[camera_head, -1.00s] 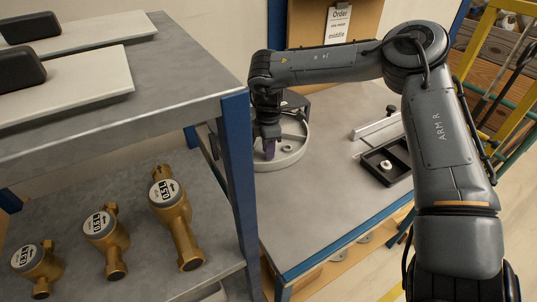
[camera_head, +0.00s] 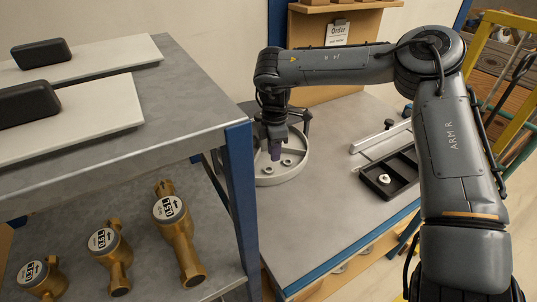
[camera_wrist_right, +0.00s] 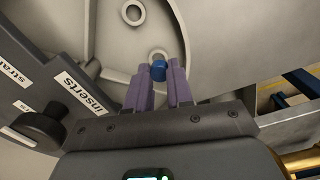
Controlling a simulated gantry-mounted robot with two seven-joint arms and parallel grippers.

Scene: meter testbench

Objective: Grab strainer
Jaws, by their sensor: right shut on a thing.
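My right gripper (camera_head: 274,150) points down over the round grey tray (camera_head: 298,165) on the bench, its purple fingertips low within the outline of the rim. In the right wrist view, the purple fingers (camera_wrist_right: 160,80) are closed on a small blue round piece (camera_wrist_right: 158,71) at their tips. It may be the strainer; its shape is mostly hidden. A dark sorter part with labels "strai..." and "inserts" (camera_wrist_right: 85,92) lies left of the fingers. My left gripper is not in view.
A black tray (camera_head: 385,177) with a small white part stands right on the bench. A steel rail (camera_head: 380,138) lies behind it. Brass meters (camera_head: 180,230) stand on the lower shelf at left. A blue shelf post (camera_head: 240,190) rises close left of the right gripper.

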